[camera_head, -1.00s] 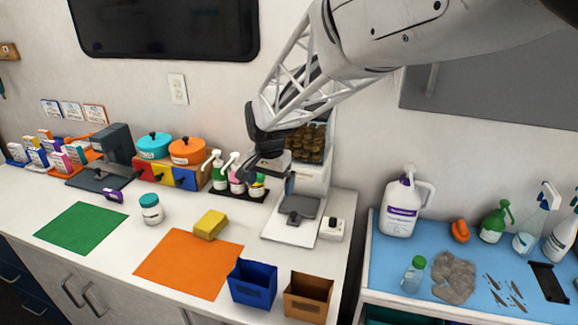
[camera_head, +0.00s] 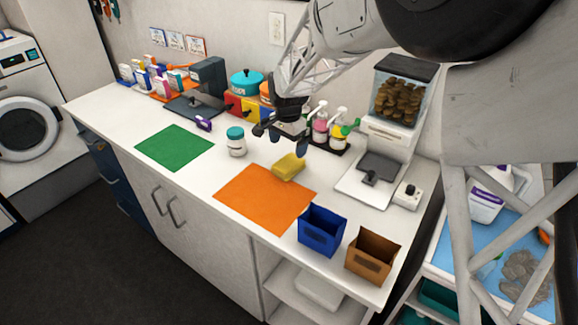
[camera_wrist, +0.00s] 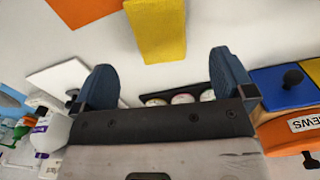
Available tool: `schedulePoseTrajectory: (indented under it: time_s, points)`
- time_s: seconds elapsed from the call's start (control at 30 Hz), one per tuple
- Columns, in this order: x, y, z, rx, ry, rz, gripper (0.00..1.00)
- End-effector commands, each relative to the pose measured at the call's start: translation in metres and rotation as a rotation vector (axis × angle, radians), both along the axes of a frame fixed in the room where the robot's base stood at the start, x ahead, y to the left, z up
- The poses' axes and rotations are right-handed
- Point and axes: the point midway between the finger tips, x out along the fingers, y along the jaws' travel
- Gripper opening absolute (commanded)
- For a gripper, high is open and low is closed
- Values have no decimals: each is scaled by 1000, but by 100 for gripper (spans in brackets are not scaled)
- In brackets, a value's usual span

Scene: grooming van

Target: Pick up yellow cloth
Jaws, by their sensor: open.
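The yellow cloth (camera_head: 288,167) is a folded, block-like piece on the white counter, at the back edge of the orange mat (camera_head: 262,200). In the wrist view the yellow cloth (camera_wrist: 158,30) is at the top centre, beyond the fingertips, partly cut off by the frame. My gripper (camera_head: 283,140) hangs over the counter just behind and above the cloth, apart from it. In the wrist view its two blue-grey fingers (camera_wrist: 164,72) are spread wide with nothing between them.
A white jar with a teal lid (camera_head: 237,142) stands left of the cloth. Pump bottles (camera_head: 321,127) stand behind on a dark tray. A scale (camera_head: 372,178) is to the right. A blue bin (camera_head: 321,230) and a brown bin (camera_head: 372,256) stand at the front right.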

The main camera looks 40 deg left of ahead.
Motion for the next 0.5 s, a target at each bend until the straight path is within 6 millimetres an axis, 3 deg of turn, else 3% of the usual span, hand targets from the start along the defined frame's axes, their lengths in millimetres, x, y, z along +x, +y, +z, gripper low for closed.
schedulePoseTrajectory:
  time_s: [0.5]
  points:
    - [0,0,-25,1,0,0,100]
